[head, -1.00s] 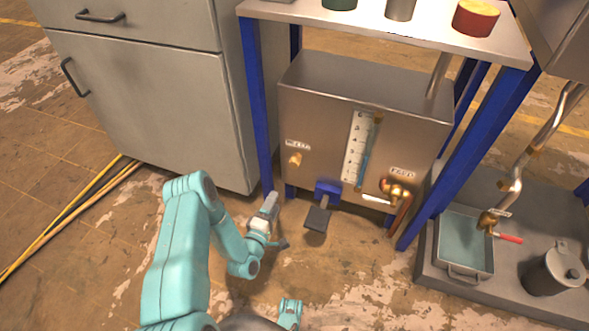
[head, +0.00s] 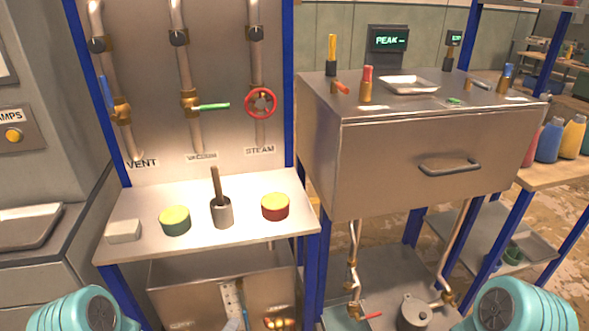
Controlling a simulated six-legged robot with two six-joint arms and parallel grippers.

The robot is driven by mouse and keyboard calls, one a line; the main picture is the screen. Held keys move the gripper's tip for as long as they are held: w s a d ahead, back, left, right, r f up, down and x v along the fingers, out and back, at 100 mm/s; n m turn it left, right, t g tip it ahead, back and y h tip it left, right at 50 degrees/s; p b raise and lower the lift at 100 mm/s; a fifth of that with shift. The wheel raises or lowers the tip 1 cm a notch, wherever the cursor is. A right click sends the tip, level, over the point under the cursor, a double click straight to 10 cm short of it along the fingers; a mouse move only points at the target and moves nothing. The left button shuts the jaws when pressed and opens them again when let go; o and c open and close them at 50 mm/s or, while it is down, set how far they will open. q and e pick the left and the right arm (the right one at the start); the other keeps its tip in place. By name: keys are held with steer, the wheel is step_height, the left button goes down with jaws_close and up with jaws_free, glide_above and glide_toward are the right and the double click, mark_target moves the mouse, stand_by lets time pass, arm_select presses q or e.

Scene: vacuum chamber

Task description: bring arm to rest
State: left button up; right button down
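The head view shows a teal part of my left arm (head: 78,311) at the bottom left and a teal part of my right arm (head: 525,305) at the bottom right. No gripper can be made out. A small pale blue shape low in the middle, in front of the tank, is too cut off to tell. The steel tank (head: 190,274) with its level gauge (head: 230,298) stands below the shelf, and the lower part of its front is cut off by the picture's edge.
A steel shelf (head: 150,247) on blue posts holds a green tin (head: 175,222), a pestle and mortar (head: 222,212), a red tin (head: 275,207) and a pale block (head: 123,231). Valved pipes rise behind. A steel chamber with a drawer handle (head: 449,168) stands right, a pot (head: 415,312) below it.

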arm_select(q)
steer(key=s+d+m+g+p, duration=0.1)
steer(key=s+m+g, duration=0.4)
steer(key=s, duration=0.6)
steer(key=s+d+m+g+h+p, duration=0.1)
steer(key=s+d+m+g+p, duration=0.1)
steer(key=s+d+m+g, duration=0.2)
steer(key=s+f+m+g, duration=0.1)
steer(key=s+g, duration=0.2)
steer(key=s, duration=0.5)
arm_select(e)
step_height(320, 180, up, 5)
steer(key=shift+s+a, duration=0.15)
arm_select(q)
steer(key=shift+w, duration=0.1)
